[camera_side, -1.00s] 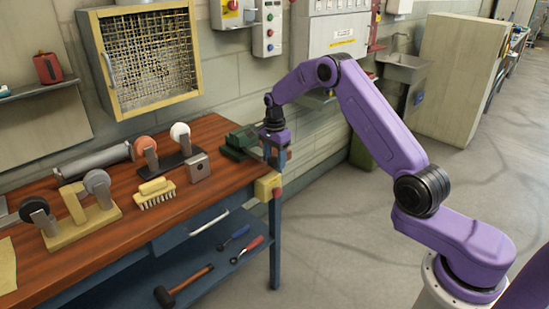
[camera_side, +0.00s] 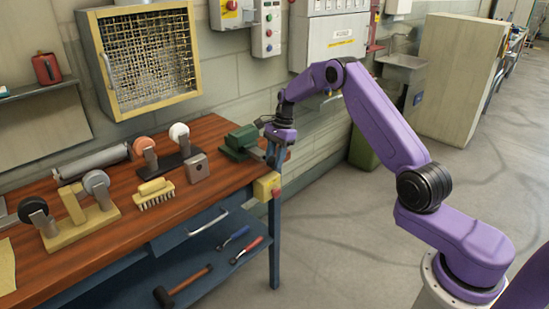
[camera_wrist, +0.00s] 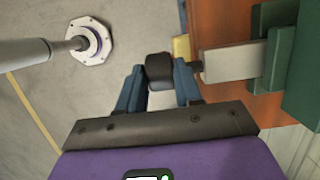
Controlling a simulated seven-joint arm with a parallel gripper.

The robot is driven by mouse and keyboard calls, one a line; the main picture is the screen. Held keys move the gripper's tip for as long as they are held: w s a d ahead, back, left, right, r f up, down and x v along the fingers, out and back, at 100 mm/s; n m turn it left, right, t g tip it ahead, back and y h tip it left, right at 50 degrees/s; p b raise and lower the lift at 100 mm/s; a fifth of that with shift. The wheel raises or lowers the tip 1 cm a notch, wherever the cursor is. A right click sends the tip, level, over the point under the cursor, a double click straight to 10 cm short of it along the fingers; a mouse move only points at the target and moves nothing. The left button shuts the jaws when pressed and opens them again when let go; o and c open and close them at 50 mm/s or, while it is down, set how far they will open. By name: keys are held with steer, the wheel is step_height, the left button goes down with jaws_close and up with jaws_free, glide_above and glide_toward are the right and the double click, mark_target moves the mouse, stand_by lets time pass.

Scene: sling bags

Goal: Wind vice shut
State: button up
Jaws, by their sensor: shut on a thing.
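The green vice (camera_side: 240,139) sits at the right end of the wooden bench. In the wrist view its green body (camera_wrist: 302,60) is at the right edge, and a grey bar (camera_wrist: 235,62) reaches from it toward my gripper. My gripper (camera_wrist: 159,82) is shut on a dark block (camera_wrist: 159,68) at the outer end of that bar, with one blue finger on each side. In the side view my gripper (camera_side: 276,155) is just past the bench's right end, beside the vice. The jaw gap of the vice is not clear.
The wooden bench (camera_side: 120,228) carries a yellow brush (camera_side: 154,194), a small grey metal block (camera_side: 198,167) and several wheels on stands to the left. The floor to the right is open.

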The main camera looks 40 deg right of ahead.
steer(key=o, duration=1)
steer(key=shift+c, duration=0.2)
steer(key=shift+r, duration=0.1)
steer(key=v, duration=1.7)
steer(key=shift+d+r, duration=0.1)
steer(key=s+a+r+n+h, duration=0.1)
steer(key=s+a+n, duration=0.6)
steer(key=a, duration=0.4)
steer(key=s+a+r+n+h, duration=0.1)
steer(key=s+a+n, duration=0.65)
steer(key=a, duration=0.35)
steer(key=s+d+f+n, duration=0.1)
steer(key=s+f+n, duration=0.1)
steer(key=s+n, duration=0.6)
steer(key=s+d+f+n, duration=0.1)
steer(key=s+f+n, duration=0.2)
steer(key=s+n, duration=0.5)
steer(key=s, duration=1.3)
steer(key=shift+s+d+h, duration=0.15)
steer(key=shift+s+h, duration=0.1)
steer(key=shift+h, duration=0.15)
